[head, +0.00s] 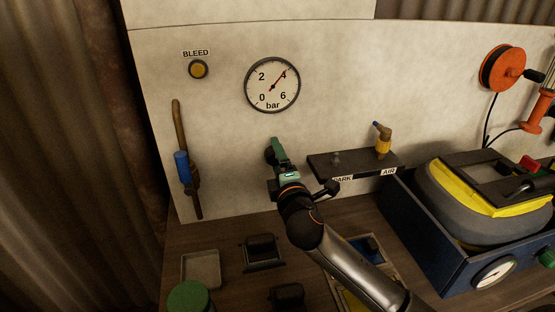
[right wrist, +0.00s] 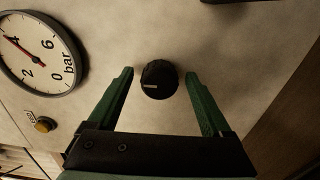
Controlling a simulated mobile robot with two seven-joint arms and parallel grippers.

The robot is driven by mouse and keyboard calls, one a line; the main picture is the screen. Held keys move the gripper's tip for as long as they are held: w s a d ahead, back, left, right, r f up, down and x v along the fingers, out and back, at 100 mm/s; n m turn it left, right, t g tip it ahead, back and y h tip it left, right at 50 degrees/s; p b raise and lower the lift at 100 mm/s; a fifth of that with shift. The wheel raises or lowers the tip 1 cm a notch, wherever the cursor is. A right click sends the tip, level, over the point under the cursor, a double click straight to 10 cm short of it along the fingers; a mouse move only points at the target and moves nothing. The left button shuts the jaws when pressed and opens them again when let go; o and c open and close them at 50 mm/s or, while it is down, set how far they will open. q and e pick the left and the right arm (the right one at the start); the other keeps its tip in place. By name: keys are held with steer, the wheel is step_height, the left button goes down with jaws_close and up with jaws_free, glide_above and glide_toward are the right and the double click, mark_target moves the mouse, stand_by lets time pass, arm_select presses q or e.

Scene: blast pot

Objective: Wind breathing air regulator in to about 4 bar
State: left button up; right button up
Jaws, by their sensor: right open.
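The black regulator knob (right wrist: 159,80) with a pale pointer line sits on the pale panel in the right wrist view. My right gripper (head: 274,148) is open, its green fingers on either side of the knob with a gap to each. In the head view the gripper partly hides the knob (head: 269,156). The round bar gauge (head: 272,85) is above the knob, its red needle pointing at about the 4. The gauge also shows at the upper left of the right wrist view (right wrist: 38,58). My left gripper is not in view.
A shelf (head: 350,163) marked PARK and AIR, with a brass fitting (head: 383,140), juts out to the right of the gripper. A blue-handled lever (head: 182,167) and yellow BLEED button (head: 198,69) are at left. A blue crate (head: 425,245) stands at right.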

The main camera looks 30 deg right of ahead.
steer(key=b+v, duration=0.1)
steer(key=v, duration=1.1)
steer(key=shift+s, duration=0.3)
